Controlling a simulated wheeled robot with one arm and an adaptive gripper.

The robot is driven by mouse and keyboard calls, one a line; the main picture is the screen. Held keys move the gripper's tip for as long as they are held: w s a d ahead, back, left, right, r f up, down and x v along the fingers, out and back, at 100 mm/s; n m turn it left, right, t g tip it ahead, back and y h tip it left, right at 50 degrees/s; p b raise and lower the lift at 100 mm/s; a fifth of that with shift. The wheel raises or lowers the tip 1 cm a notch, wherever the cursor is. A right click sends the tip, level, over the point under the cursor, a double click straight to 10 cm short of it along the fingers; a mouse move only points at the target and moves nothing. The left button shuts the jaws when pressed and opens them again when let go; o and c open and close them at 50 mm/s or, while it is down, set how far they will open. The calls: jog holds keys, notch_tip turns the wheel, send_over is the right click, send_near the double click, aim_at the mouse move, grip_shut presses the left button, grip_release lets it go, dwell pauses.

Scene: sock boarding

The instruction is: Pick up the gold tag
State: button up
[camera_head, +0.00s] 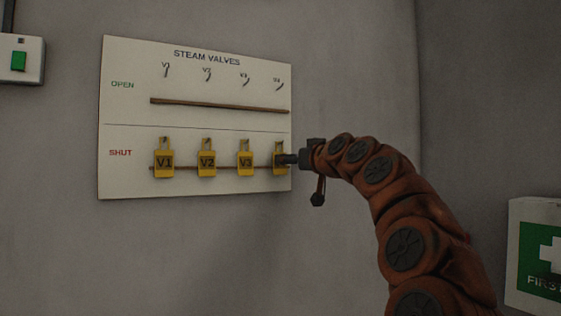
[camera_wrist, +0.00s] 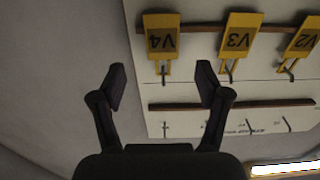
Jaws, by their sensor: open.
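Several gold tags hang in the SHUT row of the steam valves board. They are V1 (camera_head: 164,162), V2 (camera_head: 206,162), V3 (camera_head: 245,162) and, at the right end, V4 (camera_head: 279,149). My gripper (camera_head: 286,159) is in front of V4 and hides part of it in the head view. In the wrist view, which is upside down, V4 (camera_wrist: 160,36) is beyond my open, empty fingers (camera_wrist: 161,82), roughly centred between them. V3 (camera_wrist: 239,38) and V2 (camera_wrist: 304,38) are to its right.
The white board (camera_head: 124,140) is on a grey wall. Its OPEN row has empty hooks above a brown rail (camera_head: 218,105). A box with a green button (camera_head: 19,60) is at the upper left. A first aid sign (camera_head: 535,215) is at the lower right.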

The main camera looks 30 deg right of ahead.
aim_at(279, 169)
jog(key=w+p, duration=0.3)
jog(key=w, duration=0.3)
jog(key=shift+w, duration=0.2)
jog(key=shift+d, duration=0.1)
jog(key=shift+c, duration=0.2)
jog(key=c, duration=0.8)
